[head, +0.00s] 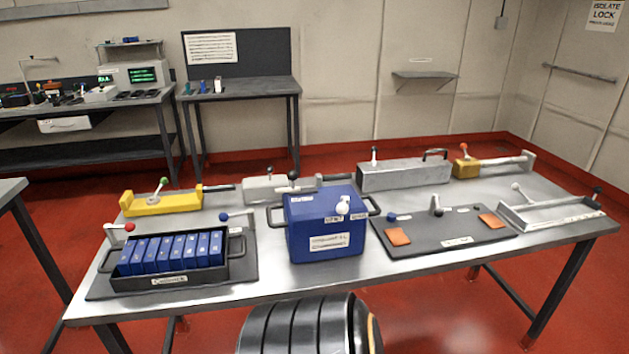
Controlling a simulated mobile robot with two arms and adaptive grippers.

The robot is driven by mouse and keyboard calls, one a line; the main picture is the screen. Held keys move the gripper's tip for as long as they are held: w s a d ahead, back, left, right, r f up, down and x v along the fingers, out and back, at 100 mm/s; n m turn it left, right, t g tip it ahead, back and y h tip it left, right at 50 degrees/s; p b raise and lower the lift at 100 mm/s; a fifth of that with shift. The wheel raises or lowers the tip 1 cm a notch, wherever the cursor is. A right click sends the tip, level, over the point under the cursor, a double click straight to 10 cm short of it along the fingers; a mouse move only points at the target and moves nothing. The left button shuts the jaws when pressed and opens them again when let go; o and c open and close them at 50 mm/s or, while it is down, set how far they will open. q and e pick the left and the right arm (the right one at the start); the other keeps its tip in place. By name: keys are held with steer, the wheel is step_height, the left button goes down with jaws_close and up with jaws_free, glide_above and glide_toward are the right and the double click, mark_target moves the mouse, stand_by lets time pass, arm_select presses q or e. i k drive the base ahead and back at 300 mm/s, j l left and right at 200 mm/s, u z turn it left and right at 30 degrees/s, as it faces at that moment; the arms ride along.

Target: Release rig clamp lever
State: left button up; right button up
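Several devices with ball-knobbed levers stand on a steel table (262,291) in the head view; I cannot tell by label which is the rig clamp. A yellow fixture (168,204) has an upright lever with a green knob (164,181). A black rack (170,279) of blue cells has a red-knobbed lever (130,227) at left and a blue-knobbed lever (224,216) at right. A dark mat (432,229) carries a blue knob (392,217) and a short dark-tipped lever (435,205) between two orange pads. Neither gripper is in view.
A blue box (325,225) with side handles stands mid-table. The front table strip is clear.

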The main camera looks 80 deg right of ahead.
mark_target(438, 212)
steer(key=k+j+z, duration=0.15)
steer(key=z, duration=3.3)
